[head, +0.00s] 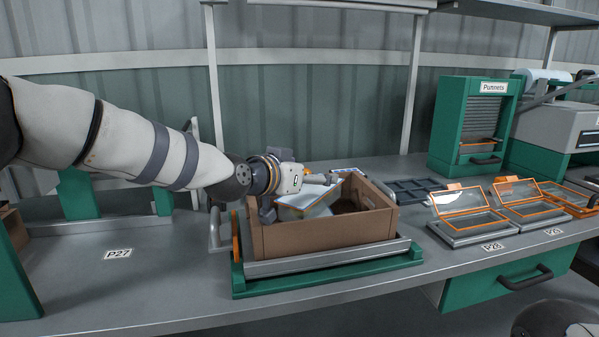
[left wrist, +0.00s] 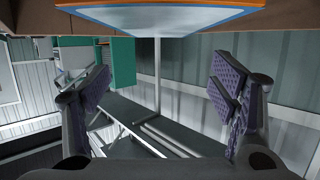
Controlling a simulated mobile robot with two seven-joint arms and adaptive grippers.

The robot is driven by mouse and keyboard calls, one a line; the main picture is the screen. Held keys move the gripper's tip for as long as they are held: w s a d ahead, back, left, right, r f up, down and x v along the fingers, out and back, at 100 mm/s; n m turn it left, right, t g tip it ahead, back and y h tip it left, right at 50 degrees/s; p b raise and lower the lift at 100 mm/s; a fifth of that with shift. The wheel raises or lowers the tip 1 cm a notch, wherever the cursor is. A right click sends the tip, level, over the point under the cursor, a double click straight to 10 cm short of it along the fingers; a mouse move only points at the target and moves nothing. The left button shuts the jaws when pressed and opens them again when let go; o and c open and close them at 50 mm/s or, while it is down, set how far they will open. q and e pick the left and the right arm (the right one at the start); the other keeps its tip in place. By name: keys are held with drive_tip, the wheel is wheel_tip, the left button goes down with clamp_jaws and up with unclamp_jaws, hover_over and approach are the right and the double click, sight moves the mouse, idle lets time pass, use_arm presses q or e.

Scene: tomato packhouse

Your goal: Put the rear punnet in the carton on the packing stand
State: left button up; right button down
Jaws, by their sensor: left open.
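The open cardboard carton (head: 325,232) sits on the green and grey packing stand (head: 330,283). A punnet (head: 312,200) with a pale, blue-edged top is inside the carton, looking tilted and partly hidden by my left gripper. My left gripper (head: 300,182) is over the carton's left part, close to this punnet. In the left wrist view, my left gripper (left wrist: 155,85) has its fingers wide apart with nothing between them. A blue-edged pale surface with an orange rim (left wrist: 160,15) crosses the top there. I cannot tell which punnet is the rear one.
Clear-lidded, orange-framed trays (head: 468,224) stand right of the carton, with a dark divided tray (head: 412,188) behind. A green punnet dispenser (head: 472,125) stands at the back right. The bench around the P27 label (head: 118,254) is clear. A post (head: 214,80) rises behind my left arm.

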use_arm(q)
drive_tip(key=p+v, duration=0.2)
drive_tip(key=v, duration=1)
drive_tip(key=shift+p, duration=0.3)
use_arm(e)
drive_tip(key=shift+t, duration=0.5)
drive_tip(key=w+r, duration=0.3)
drive_tip(key=shift+w, duration=0.1)
use_arm(q)
drive_tip(key=shift+w+a+r, duration=0.1)
drive_tip(key=shift+r, duration=0.05)
